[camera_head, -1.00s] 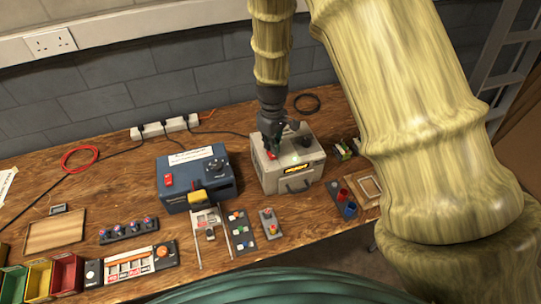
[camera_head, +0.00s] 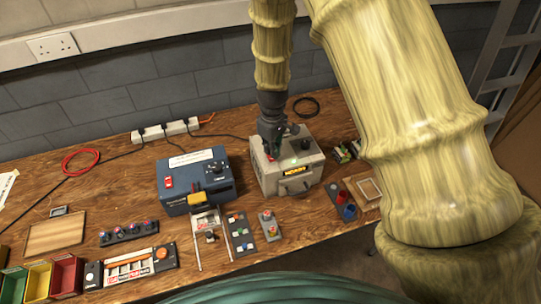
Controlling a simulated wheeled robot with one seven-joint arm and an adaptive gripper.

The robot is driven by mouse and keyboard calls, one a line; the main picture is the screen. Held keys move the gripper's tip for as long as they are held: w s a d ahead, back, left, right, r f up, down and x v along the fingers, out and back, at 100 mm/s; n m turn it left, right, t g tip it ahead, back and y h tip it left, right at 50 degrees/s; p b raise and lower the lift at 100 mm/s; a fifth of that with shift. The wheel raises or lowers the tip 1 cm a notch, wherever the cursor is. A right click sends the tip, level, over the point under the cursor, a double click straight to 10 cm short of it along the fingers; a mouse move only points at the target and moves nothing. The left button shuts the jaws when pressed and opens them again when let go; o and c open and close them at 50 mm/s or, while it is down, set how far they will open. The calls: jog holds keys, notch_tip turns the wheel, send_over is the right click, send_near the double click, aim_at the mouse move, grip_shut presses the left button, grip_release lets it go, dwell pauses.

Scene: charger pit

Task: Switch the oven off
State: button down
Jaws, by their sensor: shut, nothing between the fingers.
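The oven appears to be the light grey box (camera_head: 271,184) with a front handle and a lit amber display (camera_head: 295,171), right of the middle of the bench. A small green light (camera_head: 294,161) and a dark knob (camera_head: 305,145) show on its top. My gripper (camera_head: 272,151) points down over the top's left part and is shut with nothing held. A red switch (camera_head: 269,158) shows right at its fingertips, mostly hidden by them. I cannot tell whether they touch it or which way it is set.
A blue box (camera_head: 175,203) with a red switch and dark dial stands left of the oven. Small button panels (camera_head: 268,230) lie in front. A power strip (camera_head: 165,130) and red cable coil (camera_head: 81,160) lie behind to the left. A black cable ring (camera_head: 306,106) lies behind the oven.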

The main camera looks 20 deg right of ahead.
aim_at(272, 159)
jog(key=shift+s, duration=0.1)
jog(key=shift+f+b, duration=0.55)
jog(key=shift+f, duration=0.6)
dwell(1.4)
jog(key=shift+r+p, duration=2.6)
jog(key=shift+r, duration=0.95)
jog(key=shift+f, duration=0.1)
